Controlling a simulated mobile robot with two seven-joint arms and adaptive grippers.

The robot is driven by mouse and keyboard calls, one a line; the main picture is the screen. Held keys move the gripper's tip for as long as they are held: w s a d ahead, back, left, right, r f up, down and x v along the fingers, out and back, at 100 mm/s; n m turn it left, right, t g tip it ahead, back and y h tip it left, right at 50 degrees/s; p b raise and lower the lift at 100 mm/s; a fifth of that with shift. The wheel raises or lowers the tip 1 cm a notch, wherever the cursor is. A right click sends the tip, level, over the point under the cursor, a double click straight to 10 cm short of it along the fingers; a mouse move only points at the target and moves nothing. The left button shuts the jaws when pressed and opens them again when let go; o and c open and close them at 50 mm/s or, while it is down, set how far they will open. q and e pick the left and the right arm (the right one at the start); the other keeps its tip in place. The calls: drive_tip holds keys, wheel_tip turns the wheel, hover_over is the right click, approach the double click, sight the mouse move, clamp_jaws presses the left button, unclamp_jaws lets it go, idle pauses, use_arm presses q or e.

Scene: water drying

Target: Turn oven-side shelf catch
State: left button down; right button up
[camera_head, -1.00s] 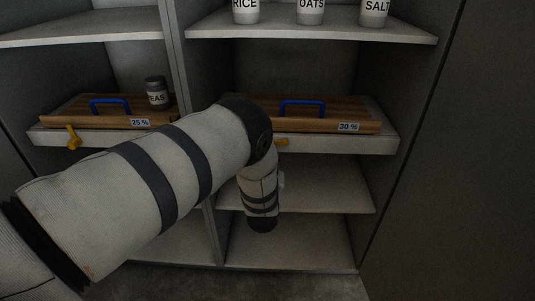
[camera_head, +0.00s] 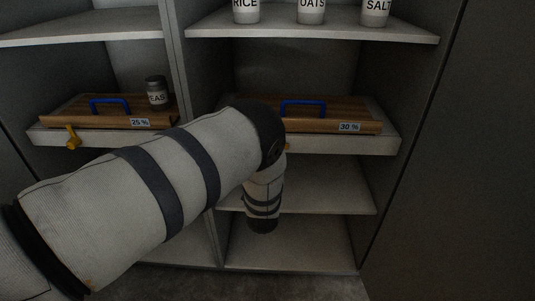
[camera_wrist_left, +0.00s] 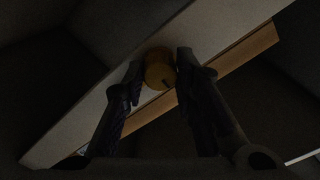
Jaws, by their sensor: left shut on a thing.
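My left gripper (camera_wrist_left: 160,72) is hidden there. The wrist view shows its two dark fingers shut on a yellow shelf catch (camera_wrist_left: 158,66) at the edge of a pale shelf. Only a sliver of that yellow catch (camera_head: 288,147) shows past my arm in the head view. A second yellow catch (camera_head: 73,139) is on the left-hand shelf's front edge (camera_head: 105,137), away from the gripper. My right gripper is not in view.
Wooden boards with blue handles lie on both shelves: the left board (camera_head: 72,116) is labelled 25 %, the right board (camera_head: 365,117) 30 %. A vertical divider (camera_head: 176,60) separates the bays. Several lidded jars stand above.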

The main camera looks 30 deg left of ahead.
use_arm(q)
drive_tip(key=shift+f, duration=0.1)
drive_tip(key=c, duration=1.3)
unclamp_jaws()
drive_tip(key=v, duration=1.2)
drive_tip(key=shift+s, duration=0.15)
